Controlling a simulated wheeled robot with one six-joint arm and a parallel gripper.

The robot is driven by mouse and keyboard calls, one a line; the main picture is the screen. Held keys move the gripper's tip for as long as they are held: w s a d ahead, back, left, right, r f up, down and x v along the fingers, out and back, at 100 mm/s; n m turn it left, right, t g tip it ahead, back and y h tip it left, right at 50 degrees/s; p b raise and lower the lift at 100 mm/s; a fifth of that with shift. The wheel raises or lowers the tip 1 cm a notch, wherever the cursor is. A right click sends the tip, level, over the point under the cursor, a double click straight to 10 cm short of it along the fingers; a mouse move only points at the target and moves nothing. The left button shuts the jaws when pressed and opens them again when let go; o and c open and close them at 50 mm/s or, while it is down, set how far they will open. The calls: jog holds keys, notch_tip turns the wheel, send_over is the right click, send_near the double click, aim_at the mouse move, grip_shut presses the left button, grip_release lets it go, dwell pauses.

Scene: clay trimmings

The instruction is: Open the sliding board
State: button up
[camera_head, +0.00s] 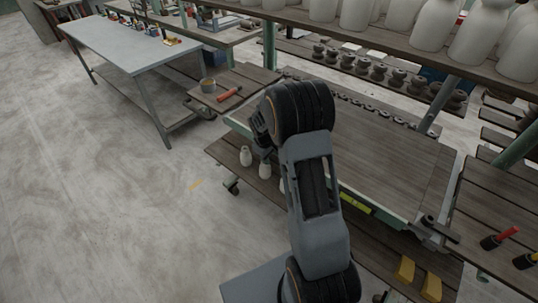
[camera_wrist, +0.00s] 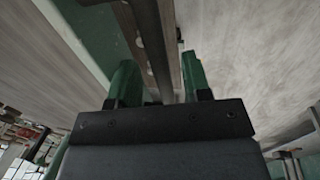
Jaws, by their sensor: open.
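The sliding board appears to be the wide brown wooden panel (camera_head: 390,155) in a pale-edged green frame, right of my arm in the head view. My arm hides part of its left side. My gripper (camera_wrist: 158,80) is open, with two green fingers in the wrist view. A dark bar (camera_wrist: 158,45) runs lengthwise between the fingers, beside a green frame edge (camera_wrist: 88,30). I cannot tell whether the fingers touch the bar. In the head view my gripper is at the bench's left end, mostly hidden behind my arm.
Small white bottles (camera_head: 246,156) stand on the lower shelf near my gripper. An orange-handled tool (camera_head: 229,94) lies on a side board behind. Yellow blocks (camera_head: 405,268) sit at the front right. Large pale vases (camera_head: 447,25) line the shelf above.

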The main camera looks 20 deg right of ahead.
jog(key=shift+c, duration=0.2)
grip_shut()
jog(key=shift+a, duration=0.15)
